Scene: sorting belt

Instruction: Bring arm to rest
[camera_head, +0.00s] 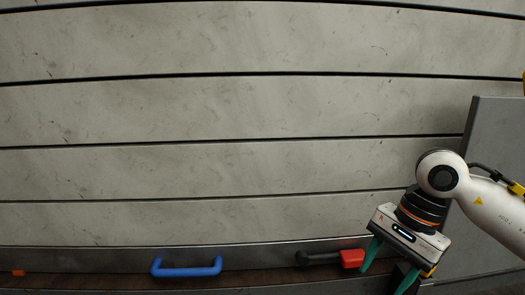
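My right arm comes in from the right edge, and its gripper (381,281) points down at the lower right. Its two green fingers stand apart with nothing visible between them, so it is open. The fingertips are close to the bottom edge of the picture. The left finger is beside the red end of a black and red object (352,258); I cannot tell whether they touch. My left gripper is not in view.
A dark brown belt strip (100,284) runs along the bottom. A blue handle-shaped object (186,271) and a small orange piece (18,273) are there. A grey panel (497,130) stands at the right. A grey plank wall (220,110) fills the back.

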